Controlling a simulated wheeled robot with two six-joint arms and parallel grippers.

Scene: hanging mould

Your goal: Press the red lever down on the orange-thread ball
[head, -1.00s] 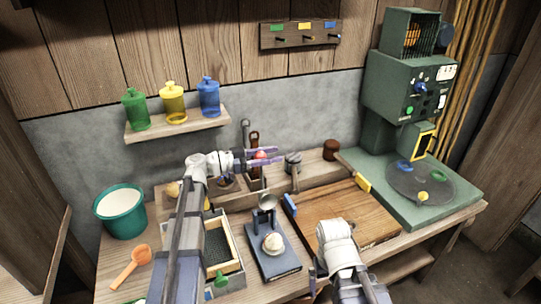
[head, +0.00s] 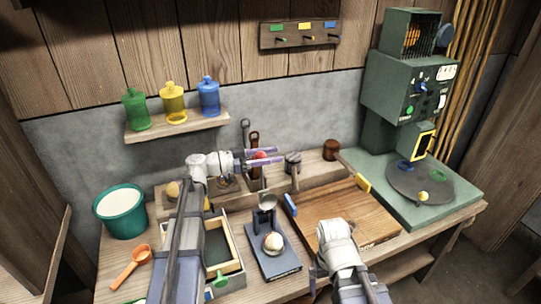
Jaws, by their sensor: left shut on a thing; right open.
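A blue press (head: 272,264) stands on the bench, with a pale round ball (head: 273,243) on its base. I cannot make out the thread colour on the ball. A metal cup-shaped head (head: 267,201) is raised above and clear of the ball. The lever's red knob (head: 260,155) is up high behind the press. My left gripper (head: 263,157) is shut on the red knob, its fingers above and below it in the picture. My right gripper (head: 317,274) is low at the front, right of the press, open and partly hidden by its own wrist.
A wooden board (head: 345,215) lies right of the press. A tray (head: 235,255) is close on its left, with an orange scoop (head: 131,268) and teal bucket (head: 119,212) further left. A green machine (head: 405,90) with a turntable (head: 420,182) stands at right.

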